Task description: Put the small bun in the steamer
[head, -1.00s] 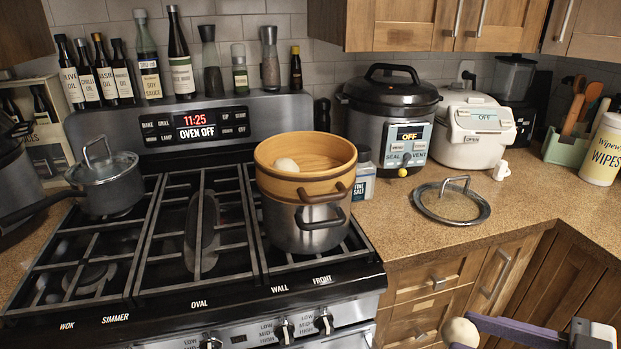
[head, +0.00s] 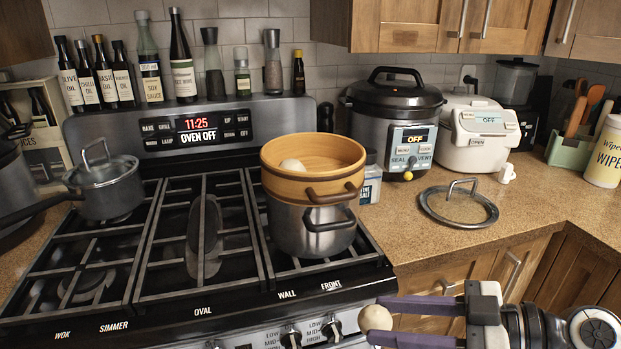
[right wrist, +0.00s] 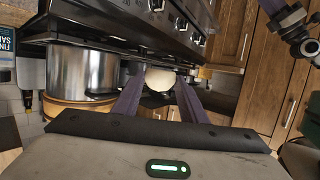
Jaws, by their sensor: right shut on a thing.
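The small bun (head: 376,317) is pale and round. My right gripper (head: 378,321) is shut on it, low in front of the stove's right end. In the right wrist view the bun (right wrist: 160,78) sits between my purple fingertips. The steamer (head: 312,168) is a round, open wooden basket on a metal pot at the stove's right. Another pale bun (head: 292,166) lies inside it; the rest of its floor is partly hidden by the rim. My left gripper is outside the head view; a purple and dark part at the right wrist view's upper right seems to be my left arm.
The steamer's pot (head: 310,238) has a side handle facing front right. A glass lid (head: 458,206) lies on the counter to the right. A salt container (head: 370,183) and a pressure cooker (head: 395,120) stand behind. A lidded saucepan (head: 106,190) is at the stove's left.

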